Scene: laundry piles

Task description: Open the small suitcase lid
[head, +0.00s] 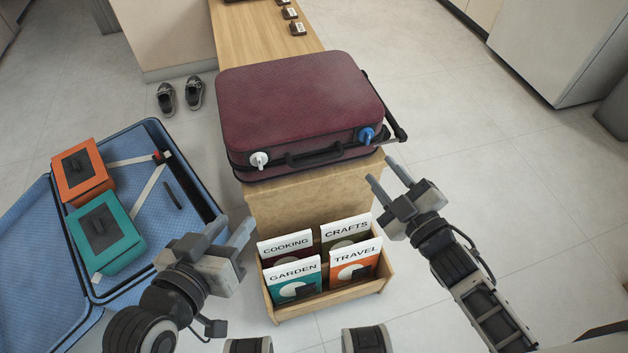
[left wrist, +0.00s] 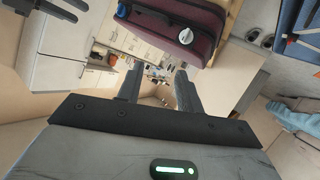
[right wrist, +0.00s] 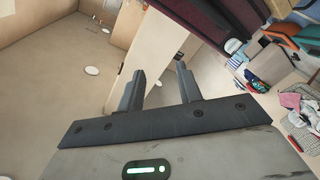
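The small suitcase (head: 297,105) is maroon with black trim and lies flat, lid shut, on the end of a wooden bench. Its front side has a black handle (head: 314,155), a white latch knob (head: 260,160) at left and a blue latch knob (head: 366,135) at right. The suitcase shows upside down in the left wrist view (left wrist: 185,28). My left gripper (head: 230,232) is open and empty, in front and left of the suitcase. My right gripper (head: 381,174) is open and empty, near the suitcase's front right corner, apart from it.
A large open blue suitcase (head: 150,206) lies at left, holding an orange box (head: 82,172) and a teal box (head: 105,232). A wooden rack (head: 330,300) with several booklets stands below the maroon suitcase. Shoes (head: 180,95) sit on the floor. Floor at right is clear.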

